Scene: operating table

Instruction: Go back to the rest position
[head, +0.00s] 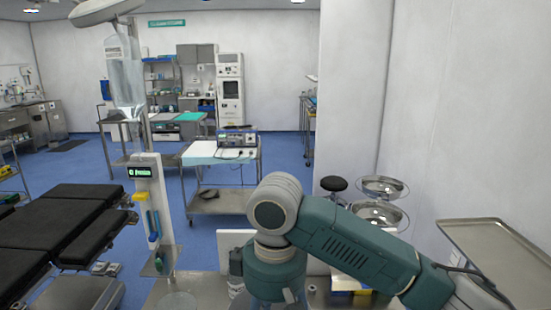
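One of my arms, teal with grey joints, comes in from the lower right. It bends at a joint near the bottom middle and points down out of the picture. Its gripper is not visible. My other arm and its gripper are not in view. I see nothing held, and the arm's far end is cut off by the bottom edge.
A black padded operating table (60,222) stands at the left, beside an IV stand with a fluid bag (126,75).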

